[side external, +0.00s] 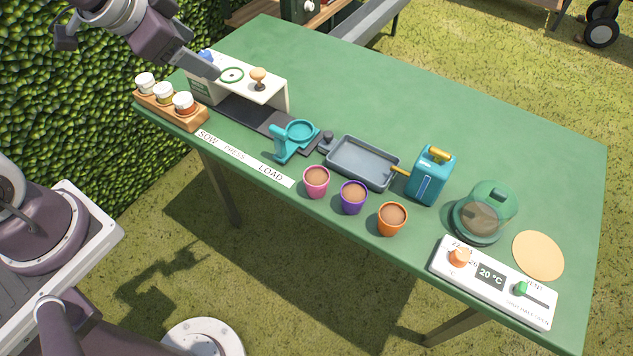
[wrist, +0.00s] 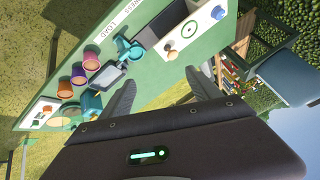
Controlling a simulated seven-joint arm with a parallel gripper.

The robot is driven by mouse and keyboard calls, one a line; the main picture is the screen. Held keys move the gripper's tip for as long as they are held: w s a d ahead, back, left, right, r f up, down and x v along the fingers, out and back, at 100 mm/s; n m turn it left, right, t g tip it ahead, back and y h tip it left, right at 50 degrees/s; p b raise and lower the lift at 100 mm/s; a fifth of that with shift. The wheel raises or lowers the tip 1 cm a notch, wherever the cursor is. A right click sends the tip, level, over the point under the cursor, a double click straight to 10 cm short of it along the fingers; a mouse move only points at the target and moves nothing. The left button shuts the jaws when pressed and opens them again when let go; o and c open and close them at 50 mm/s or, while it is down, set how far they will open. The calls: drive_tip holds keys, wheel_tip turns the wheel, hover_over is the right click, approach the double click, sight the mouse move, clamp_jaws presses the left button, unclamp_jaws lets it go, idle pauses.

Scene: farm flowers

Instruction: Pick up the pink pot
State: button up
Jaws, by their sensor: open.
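The pink pot (side external: 316,181), filled with brown soil, stands upright near the front edge of the green table (side external: 400,112). It is the leftmost of three pots in the side external view, and it also shows small in the wrist view (wrist: 91,61). A purple pot (side external: 353,197) and an orange pot (side external: 391,218) stand to its right. My gripper (side external: 214,72) is high at the upper left, over the white press station and well away from the pink pot. In the wrist view its two fingers (wrist: 162,90) are apart with nothing between them.
A teal scoop-like holder (side external: 297,139) and a grey tray (side external: 362,163) stand just behind the pots. A teal watering can (side external: 430,175), glass dome (side external: 485,212) and control panel (side external: 494,281) are to the right. Jars in a wooden rack (side external: 171,107) stand left. The table's back is clear.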

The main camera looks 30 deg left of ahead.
drive_tip(key=w+d+f+m+h, duration=0.35)
drive_tip(key=w+f, duration=0.25)
drive_tip(key=f, duration=0.4)
drive_tip(key=m+t+h, duration=0.2)
drive_tip(key=h, duration=0.6)
approach(326, 179)
drive_tip(key=shift+n+y, duration=0.25)
drive_tip(key=shift+n, duration=0.1)
drive_tip(key=x, duration=0.6)
drive_tip(key=shift+w+d+r, duration=0.1)
drive_tip(key=shift+d, duration=0.1)
drive_tip(key=c, duration=1.5)
